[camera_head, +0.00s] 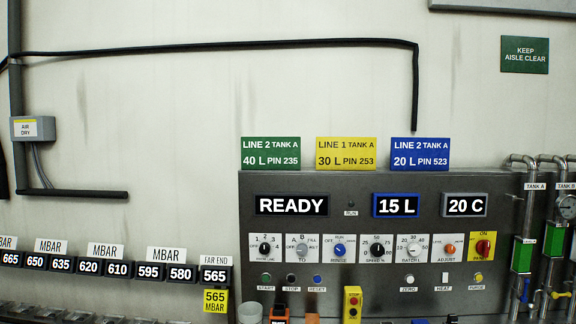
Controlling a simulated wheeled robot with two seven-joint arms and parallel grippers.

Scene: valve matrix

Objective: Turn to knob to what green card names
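The green card (270,152) stands on top of the control panel (350,186) and reads LINE 2 TANK A, 40 L, PIN 235. A row of knobs runs across the panel: a line knob (265,248) with positions 1 to 4, an A/B knob (302,249), a blue rinse knob (338,249), a speed knob (376,248), a batch L knob (412,248), an orange adjust knob (449,248) and a red knob (483,247). Exact pointer directions are too small to tell. Neither gripper shows.
A yellow card (346,152) and a blue card (420,152) stand beside the green one. Displays read READY (292,205), 15 L (397,205) and 20 C (465,205). Buttons sit below the knobs. A yellow stop box (352,304) is at the bottom. Pipes (523,230) stand at right.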

